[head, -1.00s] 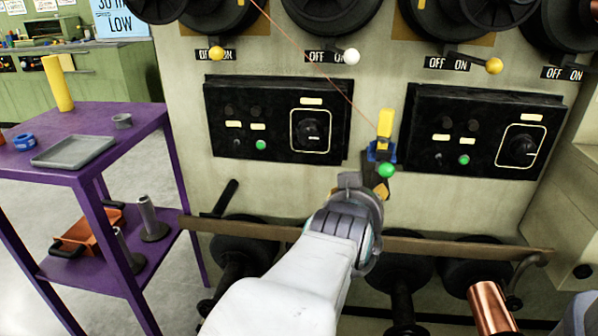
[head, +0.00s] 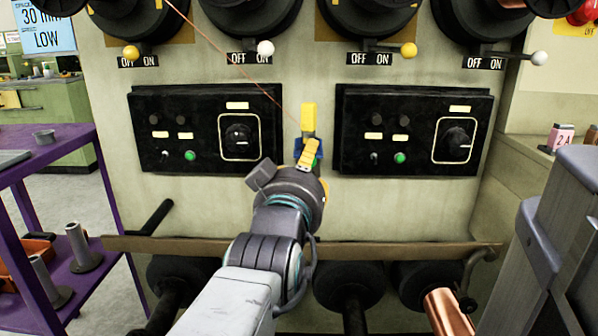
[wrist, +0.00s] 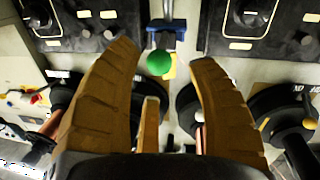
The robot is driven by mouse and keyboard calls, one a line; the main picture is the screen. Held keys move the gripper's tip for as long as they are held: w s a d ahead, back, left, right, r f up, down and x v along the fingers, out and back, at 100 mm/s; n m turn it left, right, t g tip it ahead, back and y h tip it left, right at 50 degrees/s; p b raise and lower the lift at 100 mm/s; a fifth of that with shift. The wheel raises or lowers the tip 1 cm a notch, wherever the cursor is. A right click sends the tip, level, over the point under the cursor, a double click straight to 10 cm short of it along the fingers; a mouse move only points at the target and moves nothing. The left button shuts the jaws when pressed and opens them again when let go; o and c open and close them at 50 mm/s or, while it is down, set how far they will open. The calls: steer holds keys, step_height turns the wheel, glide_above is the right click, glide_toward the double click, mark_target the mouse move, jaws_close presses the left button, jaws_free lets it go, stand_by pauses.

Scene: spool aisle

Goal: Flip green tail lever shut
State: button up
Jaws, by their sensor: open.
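The green tail lever shows as a round green knob (wrist: 159,63) in the wrist view, between the fingertips and just below a blue fitting (wrist: 167,28). In the head view my gripper (head: 308,152) covers most of the blue fitting, under a yellow block (head: 308,117) between the two black panels.
Black control panels (head: 205,100) and (head: 375,105) flank my gripper. A brown rail (head: 400,246) runs below it, above dark spools. A thin wire (head: 240,65) slants down to the yellow block. A purple cart (head: 60,150) stands at left. Yellow and white lever knobs line the top.

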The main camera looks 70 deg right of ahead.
steer(key=shift+w+d+b, duration=0.2)
steer(key=shift+d+b, duration=0.15)
steer(key=shift+d, duration=0.7)
steer(key=shift+w+d+b, duration=0.15)
steer(key=shift+d+b, duration=0.2)
steer(key=shift+d, duration=0.65)
jaws_close()
